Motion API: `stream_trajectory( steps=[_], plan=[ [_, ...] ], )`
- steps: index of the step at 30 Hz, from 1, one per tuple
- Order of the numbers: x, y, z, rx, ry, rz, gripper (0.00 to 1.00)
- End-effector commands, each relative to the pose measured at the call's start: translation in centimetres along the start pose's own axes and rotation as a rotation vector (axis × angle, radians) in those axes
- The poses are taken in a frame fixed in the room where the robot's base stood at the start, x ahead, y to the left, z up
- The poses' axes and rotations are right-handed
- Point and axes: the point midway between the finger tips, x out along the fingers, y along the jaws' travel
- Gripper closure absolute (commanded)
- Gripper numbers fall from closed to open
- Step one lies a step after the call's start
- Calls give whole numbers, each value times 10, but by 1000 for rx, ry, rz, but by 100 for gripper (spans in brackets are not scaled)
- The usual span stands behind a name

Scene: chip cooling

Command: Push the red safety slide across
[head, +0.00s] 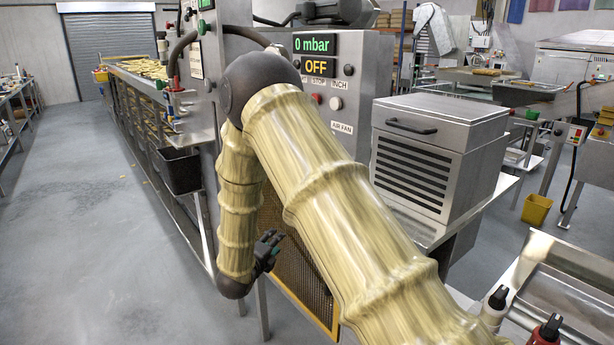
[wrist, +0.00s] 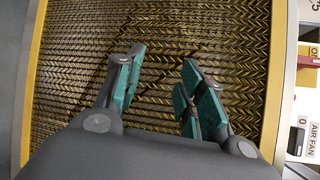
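I cannot pick out the red safety slide with certainty. In the head view, small red fittings (head: 170,110) show on the valve assembly at the left side of the grey machine, too small to make out. In the wrist view, a small red part (wrist: 308,61) shows at the right edge, cut off by the frame. My gripper (wrist: 161,72) is open and empty, with green-padded fingers apart in front of a yellow-framed mesh panel (wrist: 230,45). In the head view my gripper (head: 268,250) hangs low beside that panel, away from the red fittings.
The control box (head: 322,75) has a display reading "0 mbar OFF" and a red button (head: 317,98). A louvred steel cabinet (head: 430,150) stands to the right. A black bin (head: 181,171) hangs by the conveyor (head: 135,85). The floor (head: 80,230) at left is clear.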

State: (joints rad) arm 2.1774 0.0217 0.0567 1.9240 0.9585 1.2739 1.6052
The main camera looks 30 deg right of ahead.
Motion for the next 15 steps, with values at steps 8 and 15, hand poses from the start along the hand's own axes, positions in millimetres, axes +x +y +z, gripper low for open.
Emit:
stream_trajectory(
  steps=[8,15],
  plan=[
    [14,-138,47,823,125,-355,61],
    [-3,-216,58,1328,162,-590,61]
  ],
)
